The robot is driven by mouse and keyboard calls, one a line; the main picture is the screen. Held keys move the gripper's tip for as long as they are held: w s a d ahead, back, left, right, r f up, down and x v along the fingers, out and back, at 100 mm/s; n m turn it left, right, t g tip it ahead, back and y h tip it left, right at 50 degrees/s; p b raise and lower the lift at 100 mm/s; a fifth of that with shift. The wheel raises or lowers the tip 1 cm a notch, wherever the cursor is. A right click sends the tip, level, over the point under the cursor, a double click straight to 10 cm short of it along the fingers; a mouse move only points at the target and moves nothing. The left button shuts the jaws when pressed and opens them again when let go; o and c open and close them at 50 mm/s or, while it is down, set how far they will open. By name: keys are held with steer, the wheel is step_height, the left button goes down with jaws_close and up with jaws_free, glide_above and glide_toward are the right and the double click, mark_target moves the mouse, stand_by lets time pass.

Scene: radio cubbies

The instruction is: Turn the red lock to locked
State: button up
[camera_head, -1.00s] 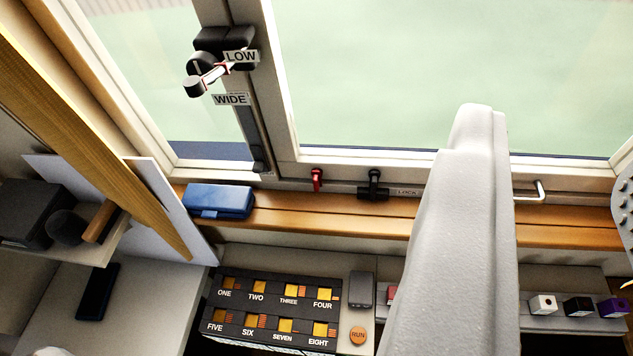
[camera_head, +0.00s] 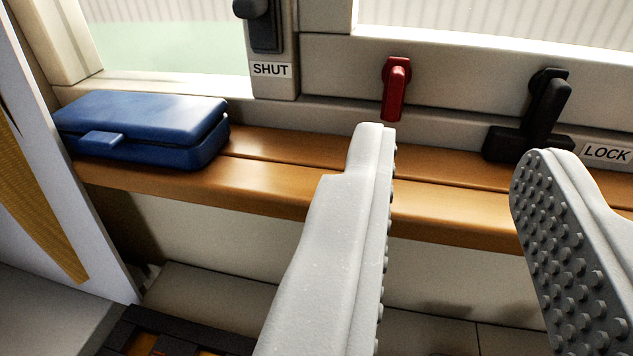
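The red lock (camera_head: 396,88) is a small red lever on the window frame above the wooden sill. Its handle hangs roughly straight down. My gripper (camera_head: 445,150) is open and empty, with its two grey fingers wide apart. The left fingertip shows just below the red lock in the picture; I see no contact. The right finger shows its studded inner face and lies below a black latch (camera_head: 545,105) that stands right of the red lock. A label reading LOCK (camera_head: 606,153) is beside the black latch.
A blue case (camera_head: 145,128) lies on the wooden sill (camera_head: 270,185) at left. A SHUT label (camera_head: 271,70) is on the window post below a dark fitting (camera_head: 264,25). A dark panel (camera_head: 170,335) shows at the bottom left. The sill between the case and the left finger is clear.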

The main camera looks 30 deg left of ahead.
step_height(320, 180, down, 3)
steer(key=a, duration=0.1)
steer(key=b, duration=0.2)
glide_toward(396, 88)
steer(key=x, duration=0.6)
steer(key=shift+w+f, duration=0.25)
steer(key=shift+w, duration=0.05)
steer(key=shift+w+a+r, duration=0.1)
steer(key=shift+w+a, duration=0.05)
steer(key=shift+w, duration=0.25)
steer(key=shift+w+a+r, duration=0.1)
steer(key=shift+w, duration=0.35)
